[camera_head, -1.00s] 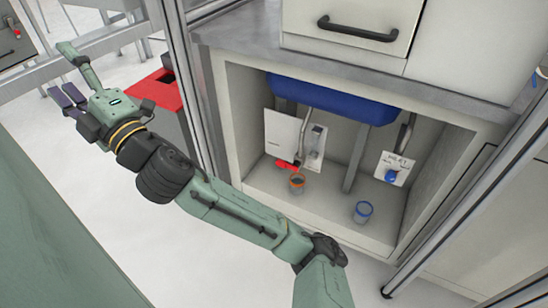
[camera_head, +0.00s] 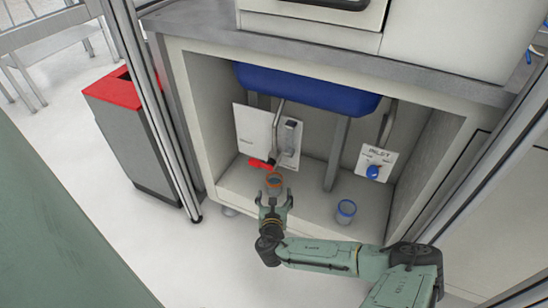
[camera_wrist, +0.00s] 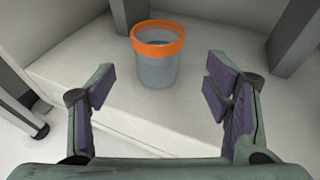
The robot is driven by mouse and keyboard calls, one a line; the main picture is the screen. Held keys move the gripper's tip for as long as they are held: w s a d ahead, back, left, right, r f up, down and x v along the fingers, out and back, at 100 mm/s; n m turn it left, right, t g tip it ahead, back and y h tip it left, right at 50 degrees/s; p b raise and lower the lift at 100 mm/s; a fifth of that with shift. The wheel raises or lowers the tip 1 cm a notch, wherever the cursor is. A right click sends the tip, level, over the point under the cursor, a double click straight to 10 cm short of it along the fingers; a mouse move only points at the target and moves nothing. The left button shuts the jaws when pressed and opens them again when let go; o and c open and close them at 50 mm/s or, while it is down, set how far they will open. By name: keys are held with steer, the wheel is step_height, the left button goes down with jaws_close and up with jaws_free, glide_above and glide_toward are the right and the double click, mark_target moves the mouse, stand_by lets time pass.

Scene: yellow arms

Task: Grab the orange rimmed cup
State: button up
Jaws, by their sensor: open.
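The orange rimmed cup (camera_head: 274,181) stands upright on the cabinet floor under the blue basin. In the wrist view the cup (camera_wrist: 157,56) has a grey, see-through body and sits ahead of my gripper, between the lines of the two fingers. My gripper (camera_head: 274,196) is at the front edge of the cabinet, just short of the cup. In the wrist view my gripper (camera_wrist: 160,90) is open and empty, with its purple pads spread wider than the cup. The cup's lower part is partly covered by the fingers in the head view.
A blue rimmed cup (camera_head: 346,211) stands to the right on the cabinet floor. A blue basin (camera_head: 305,92) hangs above. A grey post (camera_head: 336,155) stands between the cups. A red lever (camera_head: 261,164) and white panel are behind. A red-topped bin (camera_head: 135,130) is left.

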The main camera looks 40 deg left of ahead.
mark_target(274, 188)
steer(key=b+x, duration=0.1)
steer(key=x, duration=0.6)
steer(key=shift+w+a+f, duration=0.15)
steer(key=shift+w+a, duration=0.1)
steer(key=shift+a, duration=0.1)
steer(key=c, duration=1.3)
